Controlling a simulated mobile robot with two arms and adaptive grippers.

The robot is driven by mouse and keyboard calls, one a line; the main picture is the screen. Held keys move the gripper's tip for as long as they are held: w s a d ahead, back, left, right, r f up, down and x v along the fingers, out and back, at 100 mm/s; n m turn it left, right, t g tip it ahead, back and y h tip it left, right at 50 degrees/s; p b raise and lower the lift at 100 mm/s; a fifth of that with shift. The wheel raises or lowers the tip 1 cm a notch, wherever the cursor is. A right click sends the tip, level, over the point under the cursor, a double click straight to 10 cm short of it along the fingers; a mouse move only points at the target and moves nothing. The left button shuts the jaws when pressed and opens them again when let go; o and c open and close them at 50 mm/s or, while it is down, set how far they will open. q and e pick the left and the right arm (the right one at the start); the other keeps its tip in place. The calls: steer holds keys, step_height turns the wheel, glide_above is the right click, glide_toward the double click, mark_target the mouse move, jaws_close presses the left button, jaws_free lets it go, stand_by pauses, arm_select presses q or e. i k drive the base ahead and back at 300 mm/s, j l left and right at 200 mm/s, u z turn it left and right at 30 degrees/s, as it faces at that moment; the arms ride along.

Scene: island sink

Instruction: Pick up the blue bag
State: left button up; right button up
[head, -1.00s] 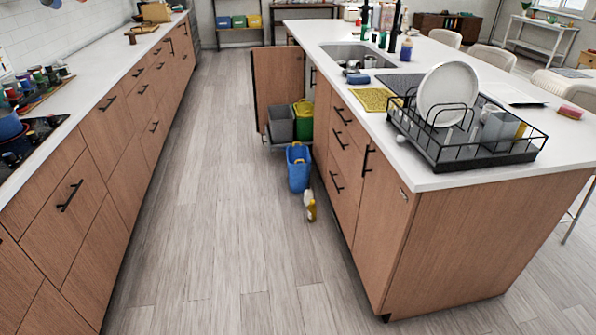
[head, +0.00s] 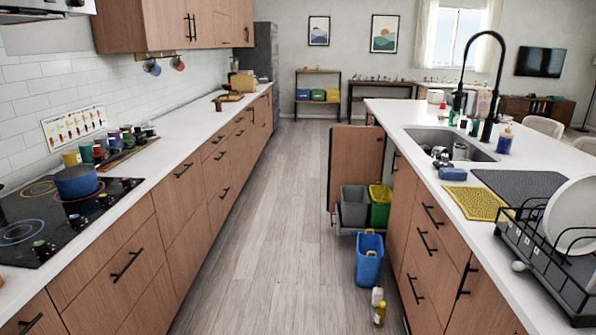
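A blue open-topped container (head: 369,262) stands on the floor in front of the open island cabinet. It is the large blue thing that may be the bag, but it looks like a stiff bin or bucket, and I cannot tell which. Something yellow shows at its rim. A small white bottle (head: 377,296) and a yellow bottle (head: 380,314) stand on the floor just in front of it. Neither of my grippers is in view.
The cabinet door (head: 357,168) stands open into the aisle. Behind the blue container are a grey bin (head: 354,212) and a green bin (head: 380,212). The island counter (head: 420,150) is on the right, the stove (head: 60,215) on the left. The aisle floor (head: 260,255) is clear.

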mark_target(370, 256)
steer(key=i, duration=1)
steer(key=i+j, duration=0.1)
steer(key=i, duration=0.85)
steer(key=i+z, duration=0.05)
